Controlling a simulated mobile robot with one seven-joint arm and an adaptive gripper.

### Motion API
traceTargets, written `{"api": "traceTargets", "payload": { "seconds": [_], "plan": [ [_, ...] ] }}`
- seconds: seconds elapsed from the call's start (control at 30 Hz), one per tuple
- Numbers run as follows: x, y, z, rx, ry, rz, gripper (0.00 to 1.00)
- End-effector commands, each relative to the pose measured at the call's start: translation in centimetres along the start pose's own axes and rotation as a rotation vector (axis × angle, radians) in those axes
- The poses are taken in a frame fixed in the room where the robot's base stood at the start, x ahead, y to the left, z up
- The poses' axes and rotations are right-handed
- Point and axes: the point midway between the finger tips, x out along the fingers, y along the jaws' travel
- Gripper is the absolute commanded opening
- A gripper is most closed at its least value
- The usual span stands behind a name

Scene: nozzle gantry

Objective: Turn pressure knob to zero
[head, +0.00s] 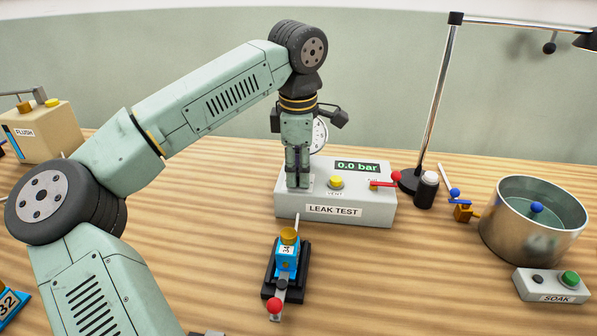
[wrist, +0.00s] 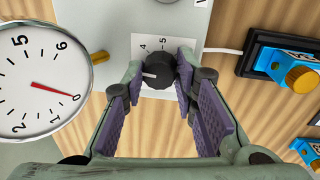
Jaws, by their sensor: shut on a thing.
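The pressure knob (wrist: 158,72) is black and round with a white pointer line, which points left in the wrist view. It sits on a white scale plate (wrist: 160,45) where 4 and 5 show; the rest of the scale is hidden. My gripper (wrist: 162,78) is shut on the knob, one purple pad on each side. In the head view my gripper (head: 298,182) points down at the left part of the leak test box (head: 336,213) and hides the knob. The display (head: 357,167) reads 0.0 bar. The gauge's (wrist: 42,82) red needle is at 0.
A yellow button (head: 336,182) and a red lever (head: 385,183) are right of my gripper on the box. A blue nozzle holder (head: 286,262) stands in front. A dark bottle (head: 426,190), metal pot (head: 530,240) and soak box (head: 553,287) are to the right.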

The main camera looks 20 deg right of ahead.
Motion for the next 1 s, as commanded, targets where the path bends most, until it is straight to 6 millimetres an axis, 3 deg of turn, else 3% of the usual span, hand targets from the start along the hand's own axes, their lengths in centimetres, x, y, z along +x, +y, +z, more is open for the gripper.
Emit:
{"api": "traceTargets", "payload": {
  "seconds": [1.0],
  "plan": [
    [0.12, 0.02, 0.21, -0.958, 0.105, -0.003, 0.0]
  ]
}}
